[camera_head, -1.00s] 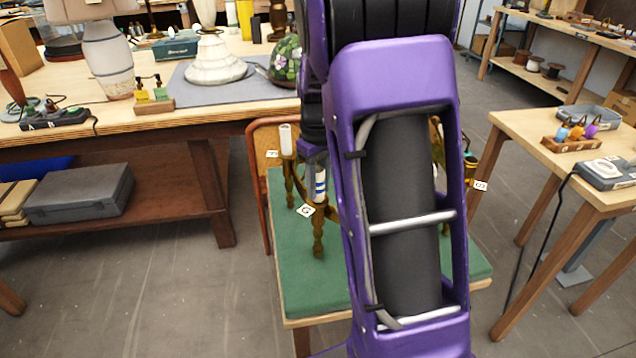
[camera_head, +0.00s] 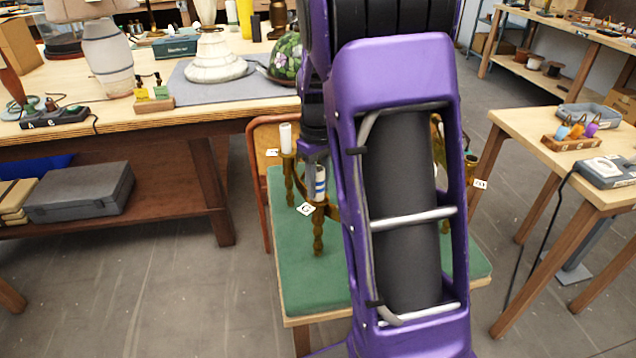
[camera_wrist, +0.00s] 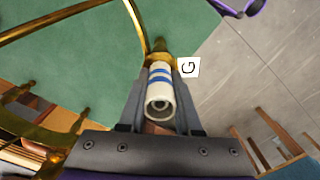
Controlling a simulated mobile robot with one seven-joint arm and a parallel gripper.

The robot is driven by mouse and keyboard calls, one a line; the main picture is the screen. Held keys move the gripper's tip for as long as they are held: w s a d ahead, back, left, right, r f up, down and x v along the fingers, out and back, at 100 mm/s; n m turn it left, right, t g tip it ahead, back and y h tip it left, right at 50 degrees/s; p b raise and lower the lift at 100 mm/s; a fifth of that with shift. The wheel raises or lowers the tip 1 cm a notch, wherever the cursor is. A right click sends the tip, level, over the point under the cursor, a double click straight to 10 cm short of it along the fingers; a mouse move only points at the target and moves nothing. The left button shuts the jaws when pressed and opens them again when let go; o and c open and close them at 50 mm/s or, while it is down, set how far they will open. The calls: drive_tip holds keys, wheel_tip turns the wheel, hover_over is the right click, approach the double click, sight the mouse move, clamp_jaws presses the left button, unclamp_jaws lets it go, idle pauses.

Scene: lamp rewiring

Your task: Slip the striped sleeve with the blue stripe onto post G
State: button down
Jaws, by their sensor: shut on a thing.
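The white sleeve with blue stripes (camera_head: 320,184) stands upright at the lamp arm with the G tag (camera_head: 306,208). My gripper (camera_head: 317,168) is shut on it from above, partly hidden by my purple arm. In the wrist view the sleeve (camera_wrist: 159,92) sits between the two grey fingers (camera_wrist: 159,82), its open end toward the camera. Its far end meets the brass cup (camera_wrist: 160,54) beside the G tag (camera_wrist: 188,68). Post G itself is hidden, so I cannot tell how far the sleeve is over it.
The brass lamp frame stands on a green-topped table (camera_head: 310,285). A white sleeve (camera_head: 286,138) stands on a neighbouring arm at the left. My arm hides the lamp's middle. A wooden bench (camera_head: 215,118) is behind left; a side table (camera_head: 530,135) stands right.

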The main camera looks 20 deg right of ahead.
drive_tip(key=c, duration=0.5)
unclamp_jaws()
